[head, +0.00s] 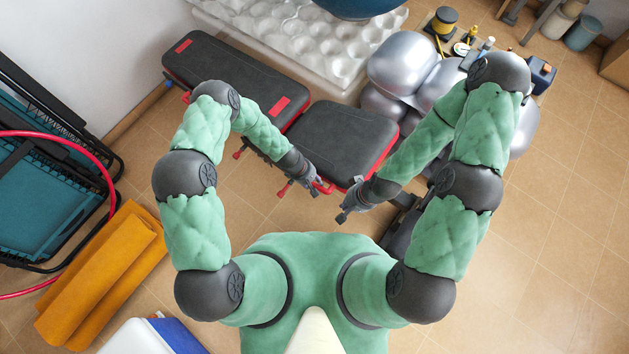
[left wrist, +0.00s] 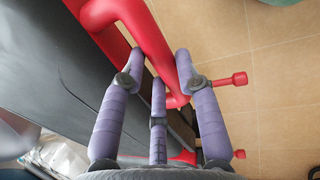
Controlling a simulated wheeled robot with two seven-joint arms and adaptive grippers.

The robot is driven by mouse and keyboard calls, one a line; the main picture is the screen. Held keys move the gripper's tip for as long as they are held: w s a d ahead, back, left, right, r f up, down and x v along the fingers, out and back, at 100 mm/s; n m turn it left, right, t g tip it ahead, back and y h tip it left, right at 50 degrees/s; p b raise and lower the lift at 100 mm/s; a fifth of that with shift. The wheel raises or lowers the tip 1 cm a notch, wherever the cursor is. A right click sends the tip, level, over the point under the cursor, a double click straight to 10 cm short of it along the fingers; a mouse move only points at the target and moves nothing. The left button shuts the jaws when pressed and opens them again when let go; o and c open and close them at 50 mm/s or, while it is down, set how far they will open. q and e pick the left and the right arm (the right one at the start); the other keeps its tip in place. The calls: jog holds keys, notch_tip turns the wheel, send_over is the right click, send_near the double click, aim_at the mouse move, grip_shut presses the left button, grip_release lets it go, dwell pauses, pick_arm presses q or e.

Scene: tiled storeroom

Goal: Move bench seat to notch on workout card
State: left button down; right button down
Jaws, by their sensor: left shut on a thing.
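The bench seat (head: 345,138) is a black pad with red edges, in the middle of the head view. A longer black bench pad (head: 230,75) lies up and left of it. My left gripper (head: 318,184) is at the seat's near edge, shut on a red bar (left wrist: 145,35) of the seat. In the left wrist view, its purple fingers (left wrist: 160,78) are around this bar. My right gripper (head: 345,209) is just below and right of the left one, near the seat's front corner; its fingers are too small to read. I cannot make out a workout card.
Red adjustment knobs (left wrist: 238,79) stick out beside the bar. Silver balls (head: 400,66) crowd the right of the bench. A white bumpy mat (head: 310,35) lies behind. An orange roll (head: 105,280) and a folded teal frame (head: 50,200) are left. Tiled floor is free at right.

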pick_arm(q)
jog(key=shift+w+a+r+h, duration=0.3)
jog(key=shift+w+r, duration=0.05)
jog(key=shift+r, duration=0.2)
jog(key=c, duration=0.9)
grip_release()
jog(key=shift+r, duration=0.1)
jog(key=shift+s, duration=0.1)
jog(key=v, duration=1.2)
